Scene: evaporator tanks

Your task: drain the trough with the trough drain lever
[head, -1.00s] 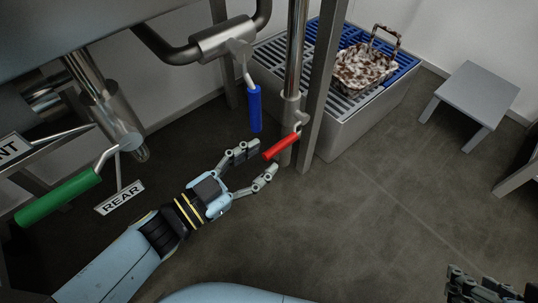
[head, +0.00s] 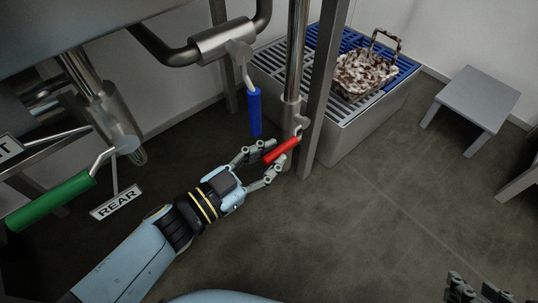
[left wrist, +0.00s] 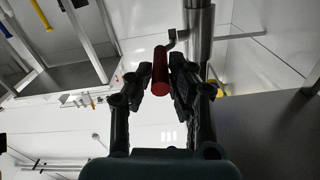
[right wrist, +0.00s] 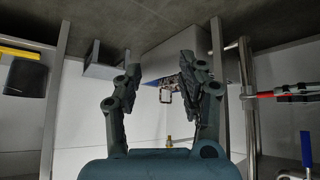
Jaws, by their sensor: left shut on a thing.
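A red-handled lever (head: 282,150) sticks out from a vertical steel pipe (head: 297,55) in the head view. My left gripper (head: 271,156) is shut on the red handle, with a finger on each side. The red handle (left wrist: 160,70) also shows between the fingers in the left wrist view. A blue-handled lever (head: 254,111) hangs from a pipe just above and left of it. A green-handled lever (head: 52,200) is at the far left, near a sign reading REAR (head: 117,202). No label shows which lever is the trough drain. My right gripper (right wrist: 160,78) is open and empty.
A steel post (head: 325,85) stands just right of the red lever. Behind it is a grated floor unit (head: 352,130) with a brown-and-white soiled basket (head: 363,75). A small grey stool (head: 474,95) stands at the right. The floor in front is clear.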

